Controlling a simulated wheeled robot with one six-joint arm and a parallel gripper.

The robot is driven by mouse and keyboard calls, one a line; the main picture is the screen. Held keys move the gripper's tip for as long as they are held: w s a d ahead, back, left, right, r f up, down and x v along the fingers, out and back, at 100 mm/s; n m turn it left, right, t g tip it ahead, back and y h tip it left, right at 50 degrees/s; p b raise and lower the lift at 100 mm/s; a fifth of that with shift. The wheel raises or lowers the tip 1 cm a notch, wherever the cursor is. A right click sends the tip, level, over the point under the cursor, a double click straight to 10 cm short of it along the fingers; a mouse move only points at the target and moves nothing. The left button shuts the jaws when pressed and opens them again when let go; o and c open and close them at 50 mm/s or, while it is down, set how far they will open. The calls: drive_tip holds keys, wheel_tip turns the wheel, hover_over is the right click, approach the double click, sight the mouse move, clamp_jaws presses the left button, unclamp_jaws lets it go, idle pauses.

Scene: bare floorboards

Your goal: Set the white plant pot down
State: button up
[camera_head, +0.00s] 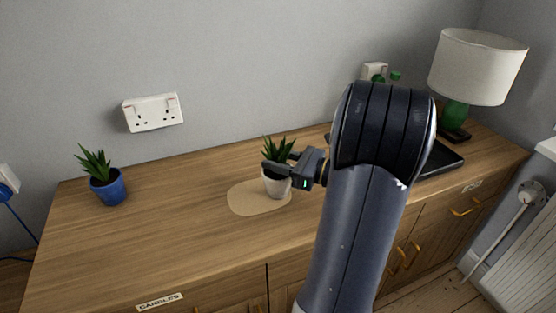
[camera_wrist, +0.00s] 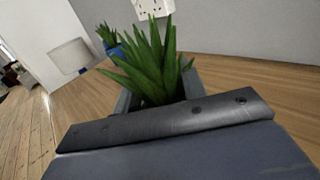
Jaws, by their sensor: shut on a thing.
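The white plant pot (camera_head: 277,186) holds a spiky green plant and is upright at the middle of the wooden sideboard. My gripper (camera_head: 279,170) comes in from the right and is shut on the pot near its rim. The pot appears over the right part of a pale, rounded mat (camera_head: 247,199); I cannot tell whether its base touches it. In the wrist view the green leaves (camera_wrist: 152,65) rise between the two fingers, and the pot itself is hidden behind my gripper.
A blue pot (camera_head: 108,190) with a similar plant stands at the left of the sideboard (camera_head: 180,240). A lamp (camera_head: 475,70) and a dark tray (camera_head: 440,160) are at the right. Wall sockets (camera_head: 153,112) are behind. The wood between the two pots is clear.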

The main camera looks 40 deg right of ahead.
drive_tip(key=o, duration=1.3)
drive_tip(key=shift+f, duration=0.15)
drive_tip(key=shift+s+r, duration=0.1)
drive_tip(key=shift+r, duration=0.1)
drive_tip(key=p+v, duration=0.1)
drive_tip(key=v, duration=1.1)
